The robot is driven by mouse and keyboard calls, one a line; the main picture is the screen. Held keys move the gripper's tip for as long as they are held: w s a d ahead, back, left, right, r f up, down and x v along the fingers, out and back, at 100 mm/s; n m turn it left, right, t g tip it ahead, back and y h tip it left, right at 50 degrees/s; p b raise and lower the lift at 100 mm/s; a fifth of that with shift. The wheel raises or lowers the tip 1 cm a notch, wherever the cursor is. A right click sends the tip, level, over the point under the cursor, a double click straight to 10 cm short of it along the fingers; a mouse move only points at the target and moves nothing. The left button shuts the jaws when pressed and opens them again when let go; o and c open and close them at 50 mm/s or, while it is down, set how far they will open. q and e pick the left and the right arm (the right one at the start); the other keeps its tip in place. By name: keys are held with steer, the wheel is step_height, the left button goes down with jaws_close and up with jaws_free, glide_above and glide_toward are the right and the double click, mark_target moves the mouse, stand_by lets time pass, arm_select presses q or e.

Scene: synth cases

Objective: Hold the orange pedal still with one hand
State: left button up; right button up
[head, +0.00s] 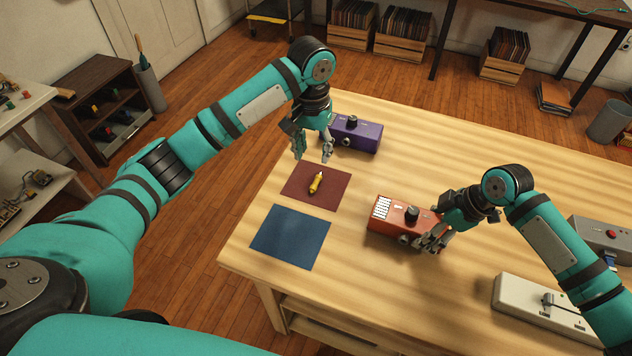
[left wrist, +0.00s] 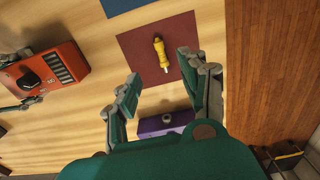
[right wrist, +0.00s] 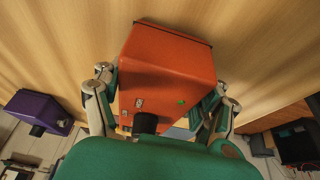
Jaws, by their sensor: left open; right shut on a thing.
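The orange pedal (head: 396,218) sits on the wooden table, with a black knob and a white dotted panel on top. My right gripper (head: 434,240) is shut on its right end. In the right wrist view the orange pedal (right wrist: 168,65) lies between the two fingers. My left gripper (head: 313,153) is open and empty, above the table near the dark red mat. In the left wrist view its fingers (left wrist: 160,90) are spread apart, and the orange pedal (left wrist: 45,75) shows at the left.
A yellow tool (head: 317,182) lies on the dark red mat (head: 335,199). A blue mat (head: 290,237) is in front. A purple pedal (head: 362,136) stands behind. A cream pedal (head: 520,297) and a grey box (head: 600,235) stand at the right. The back of the table is clear.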

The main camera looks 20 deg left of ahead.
mark_target(314, 185)
arm_select(q)
step_height(314, 185, down, 12)
steer(key=shift+r, duration=0.15)
stand_by(0.4)
steer(key=shift+c, duration=0.3)
jaws_close()
